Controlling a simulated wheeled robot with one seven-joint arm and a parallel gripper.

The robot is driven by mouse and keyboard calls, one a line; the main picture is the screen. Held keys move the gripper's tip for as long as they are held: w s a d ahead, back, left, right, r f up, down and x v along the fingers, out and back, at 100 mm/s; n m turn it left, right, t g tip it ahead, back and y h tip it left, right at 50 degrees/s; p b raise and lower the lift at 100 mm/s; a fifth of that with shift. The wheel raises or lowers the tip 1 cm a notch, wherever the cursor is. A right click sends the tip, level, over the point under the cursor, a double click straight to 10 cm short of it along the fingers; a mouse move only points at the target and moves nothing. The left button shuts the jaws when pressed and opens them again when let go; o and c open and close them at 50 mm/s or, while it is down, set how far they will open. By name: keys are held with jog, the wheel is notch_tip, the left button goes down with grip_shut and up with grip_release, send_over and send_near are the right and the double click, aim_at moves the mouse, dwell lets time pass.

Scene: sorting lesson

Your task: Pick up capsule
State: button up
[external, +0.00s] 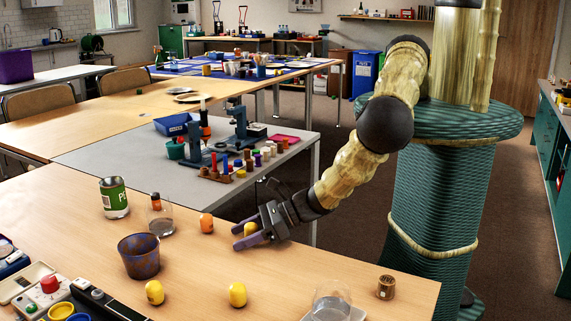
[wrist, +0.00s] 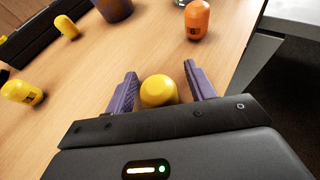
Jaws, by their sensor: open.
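A yellow capsule (external: 250,228) sits between the two purple fingers of my gripper (external: 254,236), above or on the wooden table. In the wrist view the same yellow capsule (wrist: 158,90) shows its rounded end between the open fingers (wrist: 161,84), with a gap visible to the right finger. An orange capsule (external: 206,223) stands just left of my gripper and also shows upper right in the wrist view (wrist: 197,19). Two more yellow capsules, one at front left (external: 155,292) and one nearer my gripper (external: 237,294), stand on the table. The held area's underside is hidden.
A small brown cylinder (external: 386,287) and another glass (external: 331,304) stand at the front right. Bare wood lies between them.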

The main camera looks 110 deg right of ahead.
jog(key=shift+c, duration=0.4)
jog(key=c, duration=1)
jog(key=shift+o, duration=0.2)
jog(key=shift+r, duration=0.1)
notch_tip(320, 180, up, 10)
jog(key=b, duration=0.1)
